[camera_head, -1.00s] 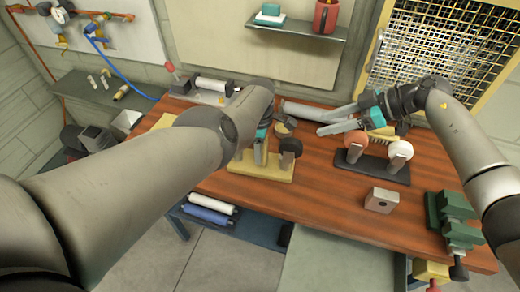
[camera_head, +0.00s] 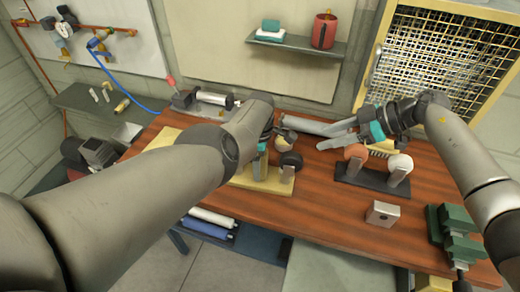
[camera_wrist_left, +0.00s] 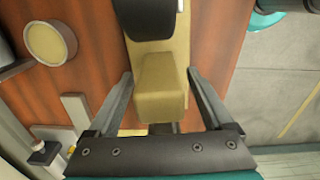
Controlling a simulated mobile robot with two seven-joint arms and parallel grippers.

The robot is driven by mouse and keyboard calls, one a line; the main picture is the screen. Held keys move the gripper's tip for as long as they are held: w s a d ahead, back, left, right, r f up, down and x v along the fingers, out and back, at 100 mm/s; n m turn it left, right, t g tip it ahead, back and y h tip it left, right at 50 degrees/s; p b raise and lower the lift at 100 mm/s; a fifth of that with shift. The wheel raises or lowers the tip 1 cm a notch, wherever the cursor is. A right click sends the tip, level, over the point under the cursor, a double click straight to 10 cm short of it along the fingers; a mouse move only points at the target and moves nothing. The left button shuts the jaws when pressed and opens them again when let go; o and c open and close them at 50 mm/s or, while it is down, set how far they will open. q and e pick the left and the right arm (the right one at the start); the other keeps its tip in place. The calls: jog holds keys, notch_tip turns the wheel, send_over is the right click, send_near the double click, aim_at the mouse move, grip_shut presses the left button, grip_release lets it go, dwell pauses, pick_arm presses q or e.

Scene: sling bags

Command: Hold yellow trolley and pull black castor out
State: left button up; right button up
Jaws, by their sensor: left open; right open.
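The yellow trolley (camera_head: 258,182) stands on the wooden bench. The black castor (camera_head: 291,162) sits at its right end. My left gripper (camera_head: 264,148) is over the trolley, partly hidden by my own arm. In the left wrist view, my open left gripper (camera_wrist_left: 162,95) has one finger on each side of a yellow upright part of the trolley (camera_wrist_left: 162,90). The black castor (camera_wrist_left: 148,18) shows beyond that part. Whether the fingers touch it is not clear. My right gripper (camera_head: 335,138) is open and empty, up and to the right of the black castor.
A dark trolley (camera_head: 372,178) with an orange wheel (camera_head: 356,153) and a white wheel (camera_head: 400,164) stands to the right. A grey metal block (camera_head: 383,214) and a green vise (camera_head: 455,232) are near the front right. Bare bench lies between the trolleys.

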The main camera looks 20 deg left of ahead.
pick_arm(q)
jog(key=shift+r, duration=5.9)
